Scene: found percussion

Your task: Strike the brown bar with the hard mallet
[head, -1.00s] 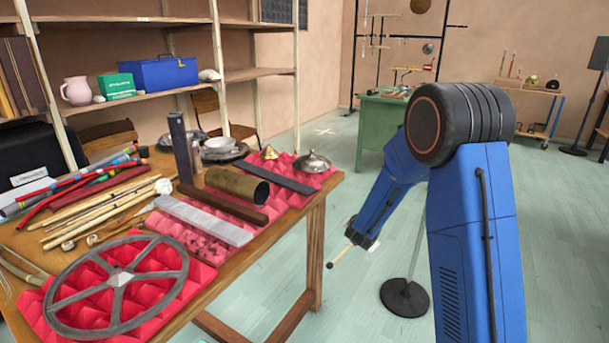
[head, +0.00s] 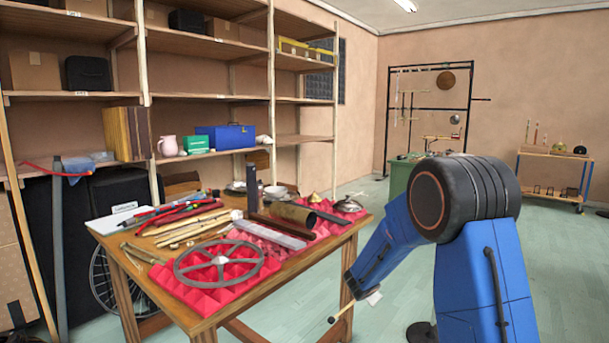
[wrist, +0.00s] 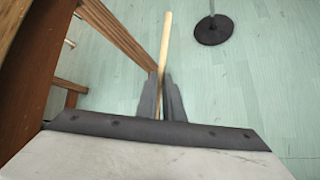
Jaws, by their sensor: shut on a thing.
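The brown bar (head: 284,227) lies on red foam on the wooden table (head: 204,333), between a light grey bar (head: 272,234) and a brass tube (head: 291,212). My gripper (head: 353,299) is low, beside the table's right side and below the tabletop. It is shut on the thin wooden stick of a mallet (head: 343,311), whose small dark head points down and left in the head view. In the wrist view, the stick (wrist: 165,45) stands between the fingers (wrist: 161,85); its head is out of frame. The mallet is well apart from the bar.
A spoked metal wheel (head: 219,262) lies at the table's front, with several sticks (head: 190,231) behind it. A table leg (head: 348,262) is close to my gripper. A round black stand base (wrist: 213,29) is on the floor. Shelves (head: 205,98) line the back left.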

